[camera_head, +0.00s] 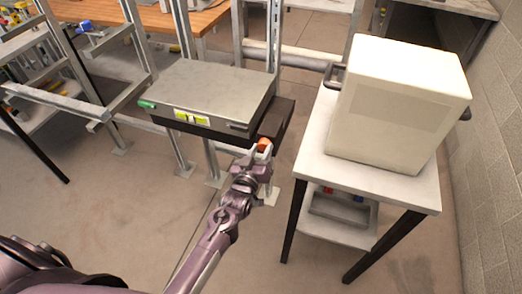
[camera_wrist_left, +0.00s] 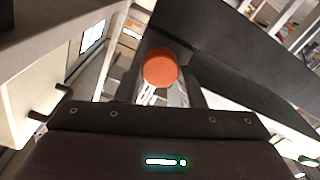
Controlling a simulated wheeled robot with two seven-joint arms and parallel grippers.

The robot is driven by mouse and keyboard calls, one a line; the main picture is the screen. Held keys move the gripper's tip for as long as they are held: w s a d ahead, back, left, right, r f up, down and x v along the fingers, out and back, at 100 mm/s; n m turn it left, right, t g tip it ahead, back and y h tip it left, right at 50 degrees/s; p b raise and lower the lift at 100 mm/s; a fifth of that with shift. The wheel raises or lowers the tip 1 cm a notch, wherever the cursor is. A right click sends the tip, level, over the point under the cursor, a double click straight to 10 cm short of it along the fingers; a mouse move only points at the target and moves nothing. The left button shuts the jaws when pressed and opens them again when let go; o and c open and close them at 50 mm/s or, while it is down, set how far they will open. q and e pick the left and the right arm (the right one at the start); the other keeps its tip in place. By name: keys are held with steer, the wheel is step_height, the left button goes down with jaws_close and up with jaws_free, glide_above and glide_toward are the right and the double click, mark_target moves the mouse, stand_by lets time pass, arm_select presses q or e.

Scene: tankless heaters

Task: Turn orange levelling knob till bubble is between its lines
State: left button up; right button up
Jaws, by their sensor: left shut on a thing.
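The orange levelling knob (camera_head: 264,144) is at the front right corner of the grey heater unit (camera_head: 212,88). It also shows as a round orange disc in the left wrist view (camera_wrist_left: 160,67). My left gripper (camera_head: 261,152) is at the knob and shut on it; its fingers are partly hidden in the head view. The level vial (camera_head: 192,118), yellow-green, sits on the unit's front face. The bubble and its lines are too small to tell apart. My right gripper is not in view.
A white box (camera_head: 400,100) stands on a small table (camera_head: 375,180) at the right, near a block wall. A green handle (camera_head: 147,104) is at the unit's left front. Metal frame posts stand around the unit. The floor in front is clear.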

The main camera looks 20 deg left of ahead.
arm_select(q)
steer(key=shift+f+n, duration=0.15)
steer(key=shift+n, duration=0.15)
stand_by(0.4)
steer(key=o, duration=1)
steer(key=shift+s+a+b, duration=0.1)
steer(key=shift+s+b, duration=0.3)
steer(key=shift+s, duration=3.55)
